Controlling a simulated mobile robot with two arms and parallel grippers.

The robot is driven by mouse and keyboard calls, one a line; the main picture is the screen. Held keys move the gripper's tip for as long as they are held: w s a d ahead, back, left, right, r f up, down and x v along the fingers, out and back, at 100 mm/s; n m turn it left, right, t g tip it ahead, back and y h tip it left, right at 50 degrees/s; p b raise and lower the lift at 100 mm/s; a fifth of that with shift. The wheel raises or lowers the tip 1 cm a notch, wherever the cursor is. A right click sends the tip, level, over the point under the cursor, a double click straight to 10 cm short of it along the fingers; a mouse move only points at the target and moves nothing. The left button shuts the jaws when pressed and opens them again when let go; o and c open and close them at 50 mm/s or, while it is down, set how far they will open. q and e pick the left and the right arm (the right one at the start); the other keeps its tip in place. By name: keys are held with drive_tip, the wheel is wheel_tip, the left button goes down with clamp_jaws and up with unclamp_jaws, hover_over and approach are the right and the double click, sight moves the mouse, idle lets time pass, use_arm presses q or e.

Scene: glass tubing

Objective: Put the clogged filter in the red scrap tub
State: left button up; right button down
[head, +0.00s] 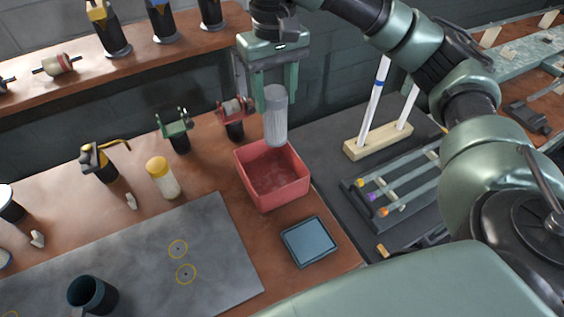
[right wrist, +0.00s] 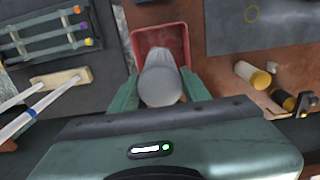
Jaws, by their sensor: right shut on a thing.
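The red scrap tub (head: 272,177) stands open on the brown bench near its right edge, and its visible inside looks empty. My right gripper (head: 275,90) is shut on the grey ribbed cylindrical filter (head: 276,118), which hangs roughly upright above the back part of the tub. In the right wrist view, the filter (right wrist: 160,80) sits between the two green fingers of the gripper (right wrist: 160,92), with the red tub (right wrist: 160,40) beyond it. My left gripper does not show in either view.
A blue-grey square tray (head: 309,242) lies in front of the tub. A yellow-capped jar (head: 162,177) and small clamp stands (head: 176,131) stand to the left. A wooden block (head: 378,140) holds upright rods at right, beside a tube rack (head: 395,190). A grey mat (head: 130,260) covers the front left.

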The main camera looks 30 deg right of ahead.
sight(273, 118)
drive_tip(key=f, duration=0.5)
drive_tip(key=shift+s+a+f+b, duration=0.15)
drive_tip(key=shift+s+a+b, duration=0.05)
drive_tip(key=shift+a+b, duration=0.15)
use_arm(q)
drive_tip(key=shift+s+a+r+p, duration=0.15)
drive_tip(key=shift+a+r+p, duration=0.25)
drive_tip(key=shift+p, duration=0.5)
use_arm(e)
wheel_tip(273, 118, down, 14)
drive_tip(key=shift+d+f, duration=0.15)
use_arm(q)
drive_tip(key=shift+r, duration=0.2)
use_arm(e)
drive_tip(key=shift+w+f, duration=0.1)
drive_tip(key=c, duration=0.7)
unclamp_jaws()
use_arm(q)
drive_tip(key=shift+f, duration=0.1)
